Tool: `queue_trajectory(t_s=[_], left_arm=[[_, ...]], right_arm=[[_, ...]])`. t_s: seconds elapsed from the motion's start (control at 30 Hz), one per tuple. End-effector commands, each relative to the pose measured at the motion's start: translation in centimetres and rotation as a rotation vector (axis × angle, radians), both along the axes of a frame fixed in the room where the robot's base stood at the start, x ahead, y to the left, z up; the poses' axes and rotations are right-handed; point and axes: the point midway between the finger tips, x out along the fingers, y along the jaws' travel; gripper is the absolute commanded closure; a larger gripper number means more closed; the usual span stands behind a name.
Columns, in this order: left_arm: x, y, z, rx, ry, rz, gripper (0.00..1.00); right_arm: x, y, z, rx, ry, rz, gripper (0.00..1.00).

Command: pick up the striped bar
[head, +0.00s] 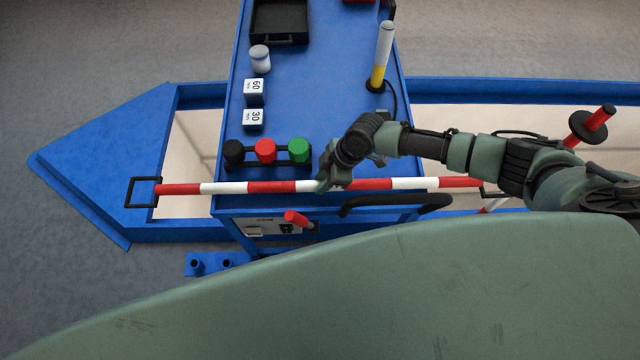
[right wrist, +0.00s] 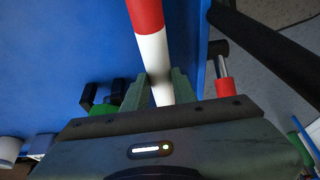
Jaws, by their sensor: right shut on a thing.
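The striped bar (head: 222,188) is red and white and lies crosswise along the near edge of the blue cart top in the head view. Its left end is at a black square bracket (head: 143,191), and its right end is by my right arm. My right gripper (head: 324,184) is shut on the bar near its middle. In the right wrist view the striped bar (right wrist: 152,50) runs up between the two fingers of my right gripper (right wrist: 158,88). My left gripper is not in view.
Black, red and green knobs (head: 265,150) stand just behind the bar. Number blocks (head: 253,119), a white jar (head: 260,59), a black tray (head: 280,22) and a yellow-white post (head: 382,55) are on the cart. A black handle (head: 395,203) and red lever (head: 297,218) are in front.

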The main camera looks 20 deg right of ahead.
Motion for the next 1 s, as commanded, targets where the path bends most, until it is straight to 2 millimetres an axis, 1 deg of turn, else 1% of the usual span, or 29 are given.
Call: queue_trajectory(t_s=[0.47, 0.63, 0.77, 0.87, 1.0], left_arm=[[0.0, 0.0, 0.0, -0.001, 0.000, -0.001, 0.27], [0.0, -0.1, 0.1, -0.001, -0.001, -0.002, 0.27], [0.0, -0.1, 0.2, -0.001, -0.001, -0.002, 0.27], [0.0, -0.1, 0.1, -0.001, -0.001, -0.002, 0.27], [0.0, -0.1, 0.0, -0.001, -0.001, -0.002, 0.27]], right_arm=[[0.2, 0.1, 0.3, 0.003, -0.004, 0.000, 1.00], [0.2, 0.1, 1.2, 0.005, -0.006, -0.001, 1.00], [0.2, 0.0, 3.2, 0.003, -0.007, 0.000, 1.00], [0.3, 0.0, 5.7, 0.004, -0.008, 0.001, 1.00], [0.2, 0.1, 10.0, 0.004, -0.008, 0.001, 1.00]])
